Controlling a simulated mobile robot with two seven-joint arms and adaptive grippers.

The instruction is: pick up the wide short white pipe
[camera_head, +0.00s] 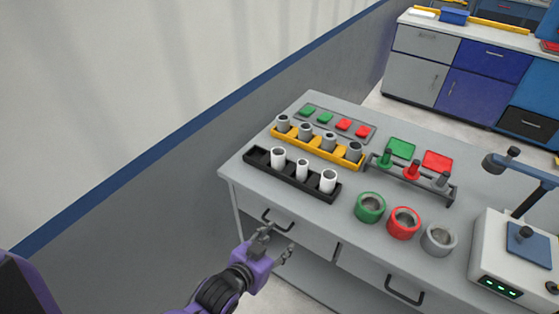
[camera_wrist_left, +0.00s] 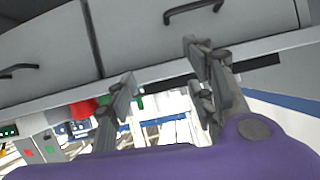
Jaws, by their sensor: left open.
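Three white pipes stand upright in a black tray (camera_head: 260,160) at the table's left front. The left one (camera_head: 278,158) and the right one (camera_head: 328,182) look wide; the middle one (camera_head: 302,169) looks narrower. I cannot tell for sure which wide one is the shorter. My left gripper (camera_head: 278,239) is open and empty, in front of the table by the drawers and below the tray, apart from the pipes. Its open fingers also show in the left wrist view (camera_wrist_left: 160,63), where no white pipe is clearly seen. My right gripper is not in view.
A yellow tray (camera_head: 318,147) with several grey pipes stands just behind the black tray. Green (camera_head: 370,207), red (camera_head: 403,222) and grey (camera_head: 438,239) rings sit to the right. Drawer handles (camera_head: 278,220) stick out from the front near my left gripper.

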